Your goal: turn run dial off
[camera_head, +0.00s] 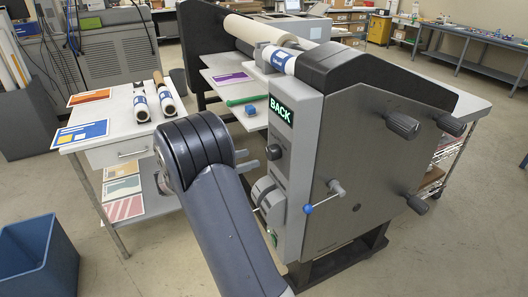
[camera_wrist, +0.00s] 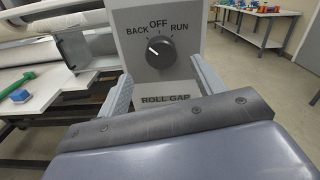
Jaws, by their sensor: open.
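The run dial (camera_wrist: 160,52) is a round black knob on the laminator's grey panel, under the printed words BACK, OFF and RUN. Its white pointer line slants up and left toward BACK. In the head view the dial (camera_head: 275,152) is on the narrow front panel, below a lit green sign (camera_head: 281,110) reading BACK. My gripper (camera_wrist: 160,73) is open, with one finger on each side of the dial in the wrist view. No contact with the knob shows. In the head view my own arm hides most of the gripper.
A ROLL GAP label (camera_wrist: 166,99) is below the dial. A blue-tipped lever (camera_head: 308,208) sticks out lower on the laminator. A white table (camera_head: 110,125) with rolls and prints stands at left, and a blue bin (camera_head: 38,262) at lower left. Open floor lies between them.

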